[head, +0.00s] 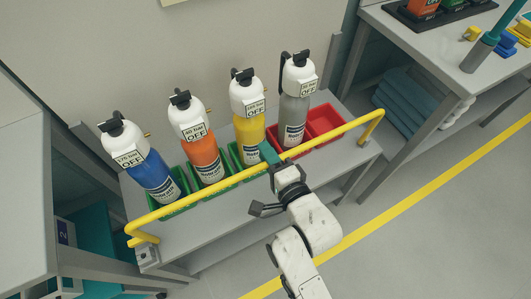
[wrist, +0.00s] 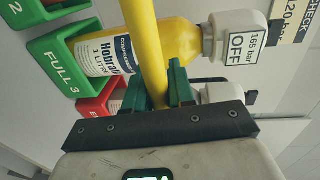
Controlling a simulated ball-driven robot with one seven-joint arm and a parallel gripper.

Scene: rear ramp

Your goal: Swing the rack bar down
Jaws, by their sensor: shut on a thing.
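The yellow rack bar (head: 225,182) runs across the front of the bottle rack in the head view, level with the bottles' lower parts. It bends down to a mount at each end. My gripper (head: 271,158) is at the bar's middle, in front of the yellow bottle (head: 249,120). In the wrist view the bar (wrist: 145,50) passes between the green fingers of my gripper (wrist: 161,88), which are shut on it. The blue bottle (head: 145,160), orange bottle (head: 199,145) and grey bottle (head: 297,105) stand behind the bar. The bar's far-side contact is hidden.
Green trays (head: 176,206) and red trays (head: 325,120) hold the bottles on a grey bench (head: 210,235). A table (head: 22,200) stands at left and a shelf with blue cloths (head: 405,100) at right. The floor (head: 420,215) in front is clear, with a yellow line.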

